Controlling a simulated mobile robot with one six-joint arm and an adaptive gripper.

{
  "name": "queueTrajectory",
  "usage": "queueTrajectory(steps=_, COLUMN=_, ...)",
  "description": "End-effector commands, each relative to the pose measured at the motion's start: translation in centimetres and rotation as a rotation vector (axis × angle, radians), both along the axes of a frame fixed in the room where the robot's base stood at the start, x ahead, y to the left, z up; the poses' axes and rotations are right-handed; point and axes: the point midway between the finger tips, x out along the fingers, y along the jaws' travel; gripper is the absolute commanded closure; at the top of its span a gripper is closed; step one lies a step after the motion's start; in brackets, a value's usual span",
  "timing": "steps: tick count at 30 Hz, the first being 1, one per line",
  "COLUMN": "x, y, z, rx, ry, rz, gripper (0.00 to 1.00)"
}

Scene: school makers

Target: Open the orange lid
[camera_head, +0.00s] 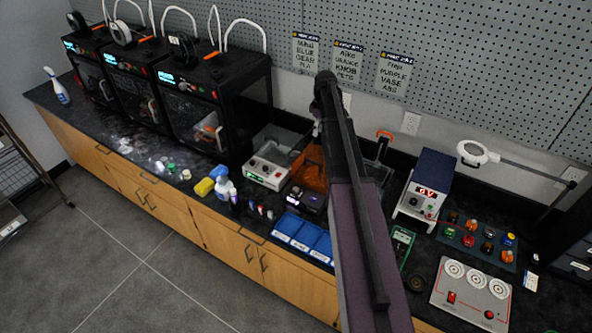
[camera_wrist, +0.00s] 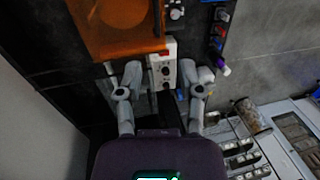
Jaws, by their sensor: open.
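The orange lid (camera_head: 313,168) is a see-through cover on a dark machine (camera_head: 304,199) on the counter, partly hidden behind my arm in the head view. It looks down. In the wrist view the orange lid (camera_wrist: 112,28) fills the upper left, with a round shape showing through it. My gripper (camera_wrist: 160,80) is open and empty, its two fingers spread below the lid in that picture. I see no contact with the lid. The gripper is not distinguishable in the head view.
A machine with a white front (camera_head: 268,172) stands left of the lid. Blue bins (camera_head: 302,237) lie in front. Black printers (camera_head: 215,100) stand farther left; a blue power supply (camera_head: 432,178) and a board of coloured knobs (camera_head: 478,240) stand right.

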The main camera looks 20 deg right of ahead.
Motion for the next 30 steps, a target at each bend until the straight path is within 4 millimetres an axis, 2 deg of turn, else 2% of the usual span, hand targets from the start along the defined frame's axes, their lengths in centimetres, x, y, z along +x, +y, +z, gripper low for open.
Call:
queueTrajectory(steps=1, x=-0.5, y=0.5, z=-0.6, rx=-0.003, ry=0.000, rz=-0.005, gripper=0.52)
queueTrajectory(steps=30, x=-7.6, y=9.9, z=-6.6, rx=-0.077, ry=-0.003, rz=-0.197, gripper=0.52)
